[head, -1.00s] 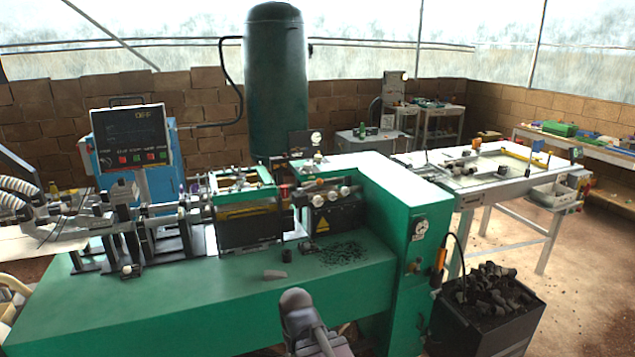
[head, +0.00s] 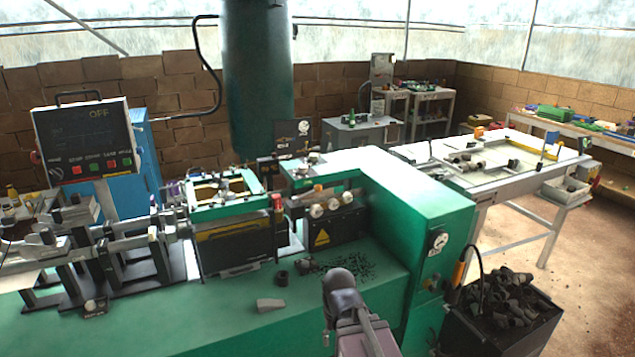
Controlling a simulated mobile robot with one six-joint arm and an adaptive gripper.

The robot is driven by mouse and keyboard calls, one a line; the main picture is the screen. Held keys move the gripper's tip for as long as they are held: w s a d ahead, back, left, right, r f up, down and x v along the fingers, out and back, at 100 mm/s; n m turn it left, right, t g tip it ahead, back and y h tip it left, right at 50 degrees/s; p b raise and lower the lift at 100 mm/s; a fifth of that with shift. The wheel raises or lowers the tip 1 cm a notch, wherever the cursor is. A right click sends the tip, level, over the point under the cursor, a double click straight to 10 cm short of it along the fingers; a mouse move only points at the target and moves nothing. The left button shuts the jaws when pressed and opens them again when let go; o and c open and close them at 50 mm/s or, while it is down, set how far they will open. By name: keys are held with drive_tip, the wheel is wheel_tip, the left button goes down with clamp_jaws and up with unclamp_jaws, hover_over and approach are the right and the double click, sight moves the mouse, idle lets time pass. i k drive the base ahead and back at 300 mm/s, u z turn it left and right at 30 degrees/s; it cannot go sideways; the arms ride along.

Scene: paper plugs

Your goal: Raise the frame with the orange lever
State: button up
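A flat light frame (head: 503,165) lies on the white-topped table at the right, with a yellow bar along its far side. A small orange part (head: 479,132) stands at the table's back left edge; I cannot tell whether it is a lever. An orange handle (head: 458,274) also shows on the right side of the green machine, beside a black cable. A part of my own grey arm rises at the bottom middle, in front of the machine. My gripper does not show, so its state is hidden.
The green machine (head: 430,215) fills the left and middle. A black bin (head: 500,335) of dark chunks stands at its right end. A control panel (head: 85,142) reading OFF is at the left. The brown floor (head: 590,260) at the right is mostly clear.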

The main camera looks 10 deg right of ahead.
sight(318, 188)
drive_tip(key=u, duration=0.05)
drive_tip(key=i, duration=0.85)
drive_tip(key=u, duration=0.3)
